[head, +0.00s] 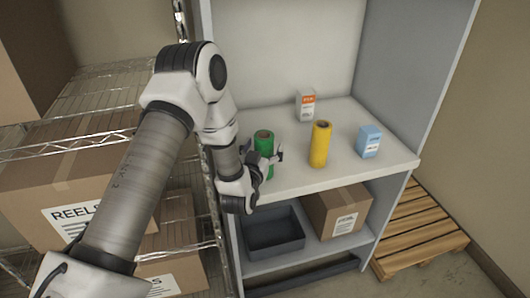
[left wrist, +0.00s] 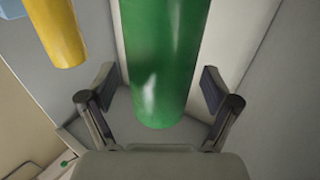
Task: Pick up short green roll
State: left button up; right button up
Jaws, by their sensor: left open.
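The short green roll (head: 264,142) stands upright on the white shelf (head: 340,180), near its left side. It fills the middle of the left wrist view (left wrist: 165,60). My left gripper (head: 268,160) is at the roll, in front of it in the head view and hiding part of its lower body. In the left wrist view its two open fingers (left wrist: 158,97) stand on either side of the roll, with a gap on each side. I cannot tell how deep the roll sits between them. My right gripper is not in view.
A taller yellow roll (head: 320,145) stands right of the green one. An orange-and-white box (head: 306,105) is behind, and a blue box (head: 369,141) is at right. Below are a grey bin (head: 273,246) and a carton (head: 328,206). A wire rack (head: 100,140) stands left.

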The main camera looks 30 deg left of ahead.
pick_arm(q)
jog(key=shift+r, duration=0.1)
jog(key=c, duration=1.5)
jog(key=shift+w, duration=0.1)
